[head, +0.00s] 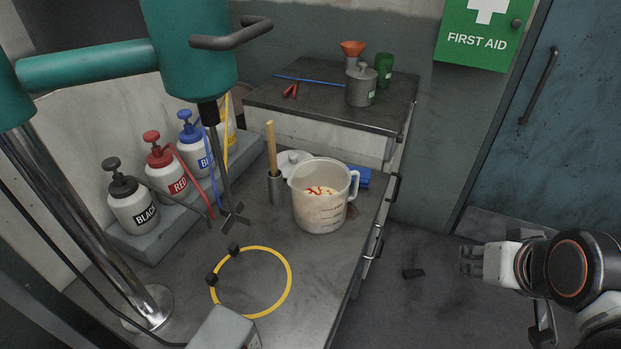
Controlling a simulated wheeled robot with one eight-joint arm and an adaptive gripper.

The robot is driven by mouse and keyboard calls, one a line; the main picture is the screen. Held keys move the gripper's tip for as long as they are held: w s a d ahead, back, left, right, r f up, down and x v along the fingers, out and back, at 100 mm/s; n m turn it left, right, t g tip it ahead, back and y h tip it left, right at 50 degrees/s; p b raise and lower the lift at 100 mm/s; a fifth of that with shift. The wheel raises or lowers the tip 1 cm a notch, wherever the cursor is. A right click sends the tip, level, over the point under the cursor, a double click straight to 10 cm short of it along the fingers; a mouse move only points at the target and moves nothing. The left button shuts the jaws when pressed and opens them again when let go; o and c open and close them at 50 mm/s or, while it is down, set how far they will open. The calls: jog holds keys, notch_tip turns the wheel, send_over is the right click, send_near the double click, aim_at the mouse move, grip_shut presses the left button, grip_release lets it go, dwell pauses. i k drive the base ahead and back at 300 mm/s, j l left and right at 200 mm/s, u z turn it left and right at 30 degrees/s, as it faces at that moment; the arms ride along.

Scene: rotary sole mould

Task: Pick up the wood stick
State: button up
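The wood stick (271,146) stands nearly upright in a narrow dark metal holder (275,187) on the grey bench. Its lower end is hidden inside the holder. The holder is just left of a clear measuring jug (318,205). My gripper (468,262) is at the right of the head view, well to the right of the bench and apart from the stick. Its fingers point left and nothing shows between them, but they are too small to tell whether they are open or shut.
The jug holds a pale mix with red streaks. A teal mixer (187,45) with a hanging shaft stands over the bench left of the stick. Bottles (132,200) stand at left. A yellow ring (287,290) marks clear bench in front. A raised cabinet (330,115) stands behind.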

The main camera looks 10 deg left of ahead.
aim_at(272, 145)
jog(key=u, duration=1.15)
